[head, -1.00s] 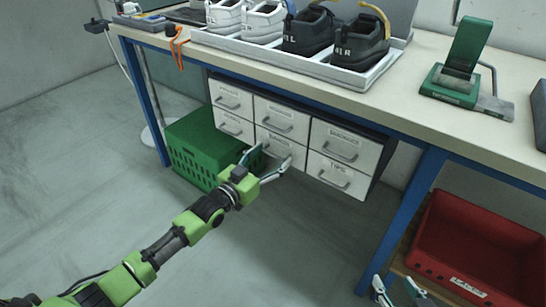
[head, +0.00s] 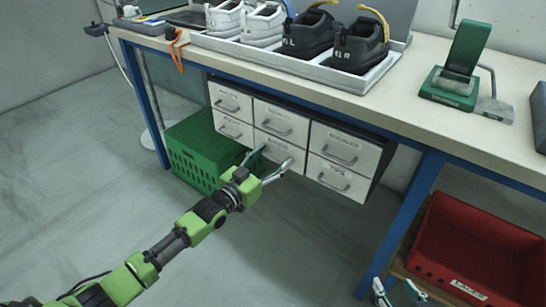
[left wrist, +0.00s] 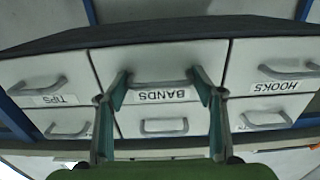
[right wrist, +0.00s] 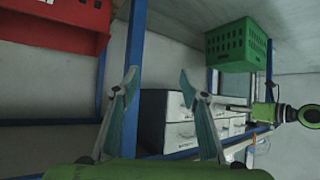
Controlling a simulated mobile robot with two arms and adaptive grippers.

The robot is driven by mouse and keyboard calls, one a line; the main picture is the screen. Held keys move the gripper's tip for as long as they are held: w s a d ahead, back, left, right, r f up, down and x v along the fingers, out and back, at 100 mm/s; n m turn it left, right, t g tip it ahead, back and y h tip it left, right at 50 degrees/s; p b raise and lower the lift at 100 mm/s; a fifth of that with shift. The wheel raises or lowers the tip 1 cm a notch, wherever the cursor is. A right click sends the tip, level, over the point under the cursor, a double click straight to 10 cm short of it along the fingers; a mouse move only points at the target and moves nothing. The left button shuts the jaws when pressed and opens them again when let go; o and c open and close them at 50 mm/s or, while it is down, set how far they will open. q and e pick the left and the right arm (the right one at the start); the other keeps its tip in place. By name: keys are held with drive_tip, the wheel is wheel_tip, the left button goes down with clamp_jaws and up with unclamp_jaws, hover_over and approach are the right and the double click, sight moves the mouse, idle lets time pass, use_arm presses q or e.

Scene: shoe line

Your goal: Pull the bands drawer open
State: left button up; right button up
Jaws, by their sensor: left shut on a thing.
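The bands drawer (head: 278,146) is the lower middle white drawer of the unit under the bench. Its label reads BANDS upside down in the left wrist view (left wrist: 180,95), below its grey handle (left wrist: 158,84). My left gripper (head: 268,160) is at this drawer, its fingers (left wrist: 161,88) on either side of the handle and shut on it. The front looks about flush with its neighbours; I cannot tell if it stands out slightly. My right gripper (right wrist: 158,85) is open and empty, low by the bench leg in the head view (head: 396,288).
A green crate (head: 190,165) stands on the floor left of the drawers. A red bin (head: 480,245) sits on a low shelf at right. Blue bench legs (head: 405,215) flank the drawers. A tray (head: 360,82) of shoes is on the bench. The floor before the drawers is clear.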

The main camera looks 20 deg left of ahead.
use_arm(q)
drive_tip(key=p+v, duration=0.2)
drive_tip(key=v, duration=0.2)
drive_tip(key=shift+a+r+p, duration=0.1)
drive_tip(key=shift+p, duration=0.25)
use_arm(e)
drive_tip(key=s+d+f+g+h+p, duration=0.1)
drive_tip(key=s+d+f+g, duration=0.1)
drive_tip(key=s+g, duration=0.35)
drive_tip(key=s+d+f+g+h+p, duration=0.1)
drive_tip(key=s+d+f+g, duration=0.15)
drive_tip(key=s, duration=0.55)
use_arm(q)
drive_tip(key=p+v, duration=0.5)
drive_tip(key=v, duration=0.9)
use_arm(e)
drive_tip(key=s+x, duration=0.2)
drive_tip(key=x, duration=0.7)
drive_tip(key=s+f+x, duration=0.1)
drive_tip(key=s+x, duration=0.1)
drive_tip(key=x, duration=0.7)
drive_tip(key=shift+s+a+f, duration=0.2)
drive_tip(key=shift+s, duration=0.25)
use_arm(q)
drive_tip(key=o, duration=1.3)
drive_tip(key=shift+c, duration=0.2)
